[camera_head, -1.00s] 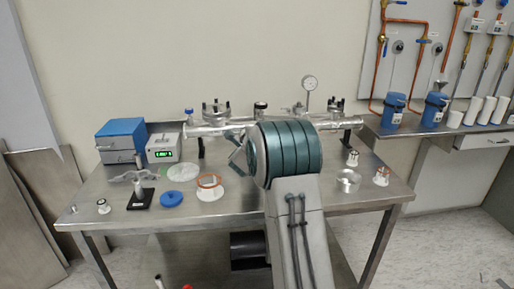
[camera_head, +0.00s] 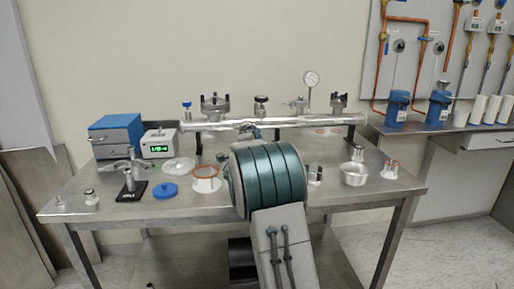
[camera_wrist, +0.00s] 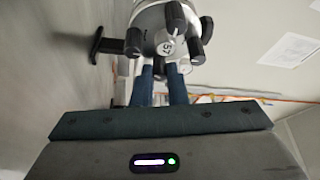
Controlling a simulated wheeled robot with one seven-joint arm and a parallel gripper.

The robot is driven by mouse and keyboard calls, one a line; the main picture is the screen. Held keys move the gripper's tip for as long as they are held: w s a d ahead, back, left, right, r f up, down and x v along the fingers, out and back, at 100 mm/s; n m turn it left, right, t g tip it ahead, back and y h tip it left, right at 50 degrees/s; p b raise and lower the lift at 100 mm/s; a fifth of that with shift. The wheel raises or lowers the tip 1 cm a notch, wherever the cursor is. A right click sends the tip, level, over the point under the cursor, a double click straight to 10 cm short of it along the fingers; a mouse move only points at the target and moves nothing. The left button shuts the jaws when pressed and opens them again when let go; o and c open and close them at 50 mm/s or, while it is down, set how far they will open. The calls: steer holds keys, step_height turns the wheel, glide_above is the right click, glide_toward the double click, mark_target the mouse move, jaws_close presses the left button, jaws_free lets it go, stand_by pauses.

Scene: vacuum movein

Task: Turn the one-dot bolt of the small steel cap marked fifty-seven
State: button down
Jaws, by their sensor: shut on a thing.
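The small steel cap marked 57 (camera_wrist: 167,46) is at the top of the wrist view, on the end of a round metal part. Several dark bolts, such as one at its left (camera_wrist: 133,42) and one above it (camera_wrist: 175,15), stand around it. I cannot make out dots on any bolt. My gripper (camera_wrist: 161,70) has its two blue fingers just below the cap, close together, shut on a bolt at its lower edge that they mostly hide. In the head view my arm covers most of this spot, near the middle of the long steel pipe (camera_head: 310,122).

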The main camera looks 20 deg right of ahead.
steer(key=shift+f+n+t+b, duration=0.15)
steer(key=shift+n+t+b, duration=0.65)
steer(key=shift+n+b, duration=0.9)
steer(key=shift+n, duration=0.3)
steer(key=c, duration=1.4)
jaws_free()
steer(key=shift+c, duration=0.2)
steer(key=shift+r+p, duration=0.2)
steer(key=shift+p, duration=0.1)
